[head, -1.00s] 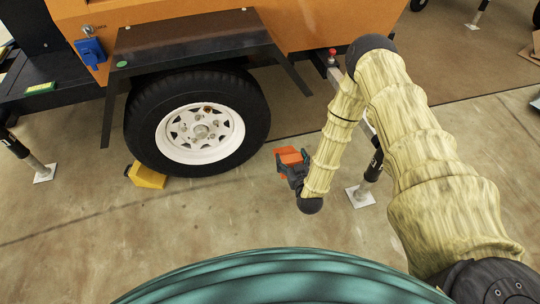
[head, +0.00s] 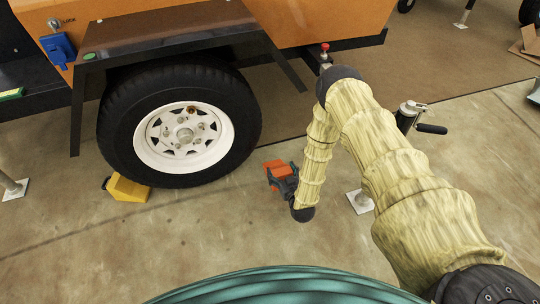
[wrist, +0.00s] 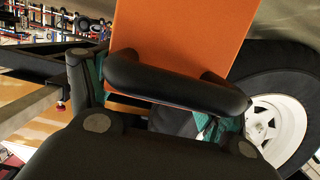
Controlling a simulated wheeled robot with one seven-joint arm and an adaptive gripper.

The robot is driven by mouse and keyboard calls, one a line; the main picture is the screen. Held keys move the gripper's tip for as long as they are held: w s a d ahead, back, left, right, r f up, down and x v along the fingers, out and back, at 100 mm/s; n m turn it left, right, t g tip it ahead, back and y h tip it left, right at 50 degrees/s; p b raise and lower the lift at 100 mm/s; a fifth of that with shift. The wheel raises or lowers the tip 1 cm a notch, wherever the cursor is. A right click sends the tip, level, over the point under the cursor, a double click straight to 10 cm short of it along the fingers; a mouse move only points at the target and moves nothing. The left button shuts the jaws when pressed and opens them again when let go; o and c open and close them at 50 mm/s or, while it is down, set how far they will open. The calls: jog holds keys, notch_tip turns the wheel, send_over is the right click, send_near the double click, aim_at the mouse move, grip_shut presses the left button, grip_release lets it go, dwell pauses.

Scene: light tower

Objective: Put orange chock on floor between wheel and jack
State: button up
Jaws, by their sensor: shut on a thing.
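The orange chock (head: 279,176) is held in my gripper (head: 284,180), to the right of the wheel (head: 180,125) in the head view. In the wrist view the chock (wrist: 185,45) fills the upper middle, with its black handle bar in front, and my gripper (wrist: 165,118) is shut on it. The wheel also shows at the right of the wrist view (wrist: 285,85). The jack (head: 405,118) stands right of the chock, partly hidden behind my arm; its white foot plate (head: 360,202) rests on the floor. How high the chock is above the floor is hard to tell.
A yellow chock (head: 128,188) sits on the floor against the wheel's left side. The fender (head: 180,35) overhangs the wheel, with a slanted brace at its right end. The concrete floor (head: 225,225) in front of the wheel is clear.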

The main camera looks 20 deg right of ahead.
jog(key=shift+w+a+f+b, duration=0.15)
jog(key=shift+w+f+b, duration=0.4)
jog(key=shift+w+b, duration=1.4)
jog(key=shift+w+a+f+b, duration=0.1)
jog(key=shift+w+f+b, duration=0.65)
jog(key=shift+w, duration=2.25)
jog(key=shift+w+a+f+b, duration=0.15)
jog(key=shift+w+f+b, duration=0.25)
jog(key=shift+w+b, duration=1.65)
jog(key=shift+w+f+p, duration=0.1)
jog(key=shift+w+p, duration=0.3)
jog(key=shift+w, duration=0.05)
jog(key=o, duration=2)
jog(key=shift+o, duration=0.2)
